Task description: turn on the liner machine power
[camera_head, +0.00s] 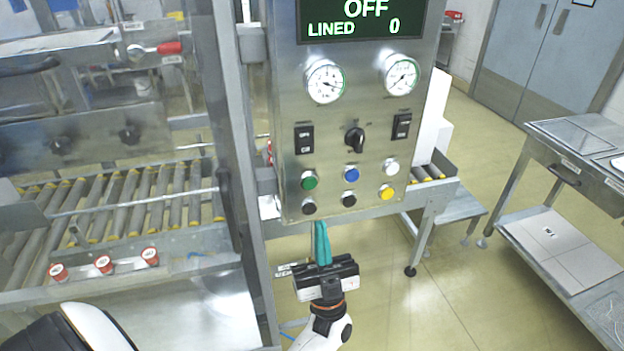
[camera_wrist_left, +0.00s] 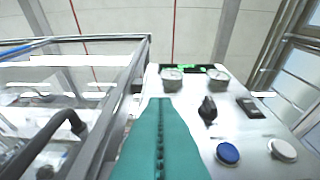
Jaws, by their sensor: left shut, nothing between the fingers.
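The liner machine's control panel (camera_head: 350,130) stands upright at centre in the head view. Its display (camera_head: 365,20) reads OFF, LINED 0. Below two gauges are a left rocker switch (camera_head: 304,139), a black rotary knob (camera_head: 354,140) and a right rocker switch (camera_head: 401,125). Below them are green, blue, white, black and yellow buttons. My left gripper (camera_head: 322,228), with teal fingers, is shut and empty just below the panel's lower edge. In the left wrist view the fingers (camera_wrist_left: 160,125) cover the panel's left part; the knob (camera_wrist_left: 208,108) and blue button (camera_wrist_left: 228,153) show to their right. My right gripper is not seen.
A steel table (camera_head: 580,150) with a lower shelf stands at the right.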

